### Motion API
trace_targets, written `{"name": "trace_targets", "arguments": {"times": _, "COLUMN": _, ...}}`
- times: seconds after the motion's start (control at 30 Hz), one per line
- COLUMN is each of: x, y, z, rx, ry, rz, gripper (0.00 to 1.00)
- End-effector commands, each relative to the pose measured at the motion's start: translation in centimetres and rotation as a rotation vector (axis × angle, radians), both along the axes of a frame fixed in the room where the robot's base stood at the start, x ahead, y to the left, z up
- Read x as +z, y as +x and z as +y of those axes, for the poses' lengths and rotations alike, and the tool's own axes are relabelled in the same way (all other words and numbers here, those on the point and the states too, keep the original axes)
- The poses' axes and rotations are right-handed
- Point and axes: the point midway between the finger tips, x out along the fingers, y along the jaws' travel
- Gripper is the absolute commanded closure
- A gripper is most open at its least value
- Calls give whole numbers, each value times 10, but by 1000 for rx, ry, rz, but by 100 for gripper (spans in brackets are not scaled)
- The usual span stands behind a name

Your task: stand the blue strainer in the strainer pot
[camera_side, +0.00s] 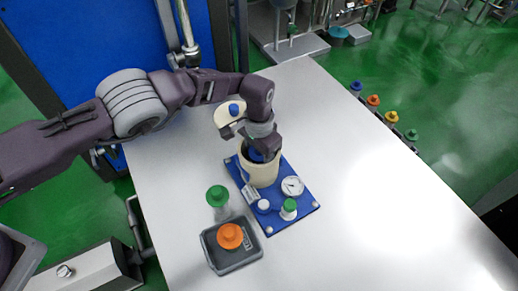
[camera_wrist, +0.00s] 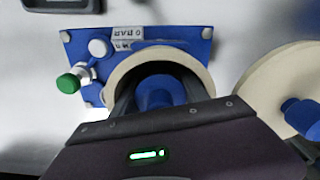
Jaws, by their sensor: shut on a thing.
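The cream strainer pot (camera_side: 261,173) stands on a blue base plate on the white table. In the wrist view its pale round rim (camera_wrist: 165,54) surrounds a dark inside. My gripper (camera_side: 262,148) points down at the mouth of the pot, shut on the blue strainer (camera_side: 255,155). In the wrist view the blue strainer (camera_wrist: 156,91) shows between my two dark fingers, within the pot's rim. The strainer's lower part is hidden by the pot, so I cannot tell whether it touches the bottom.
A cream lid with a blue knob (camera_side: 229,113) lies behind the pot. The blue plate (camera_side: 300,213) carries a round gauge (camera_side: 292,186) and a green-capped valve (camera_side: 288,208). A green-topped piece (camera_side: 217,197) and a dark tray (camera_side: 227,262) holding an orange-topped piece stand in front. The table's right side is clear.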

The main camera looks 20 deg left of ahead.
Motion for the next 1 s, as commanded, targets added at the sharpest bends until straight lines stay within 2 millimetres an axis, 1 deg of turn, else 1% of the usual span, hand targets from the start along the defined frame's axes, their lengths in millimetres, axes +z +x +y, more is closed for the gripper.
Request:
{"name": "trace_targets", "arguments": {"times": 0.2, "x": -10, "y": 0, "z": 0, "rx": 1, "ry": 0, "rz": 0, "gripper": 99}}
{"name": "trace_targets", "arguments": {"times": 0.57, "x": -10, "y": 0, "z": 0, "rx": 1, "ry": -1, "rz": -1, "gripper": 99}}
{"name": "trace_targets", "arguments": {"times": 1.0, "x": -18, "y": 1, "z": 0, "rx": 1, "ry": 0, "rz": -1, "gripper": 99}}
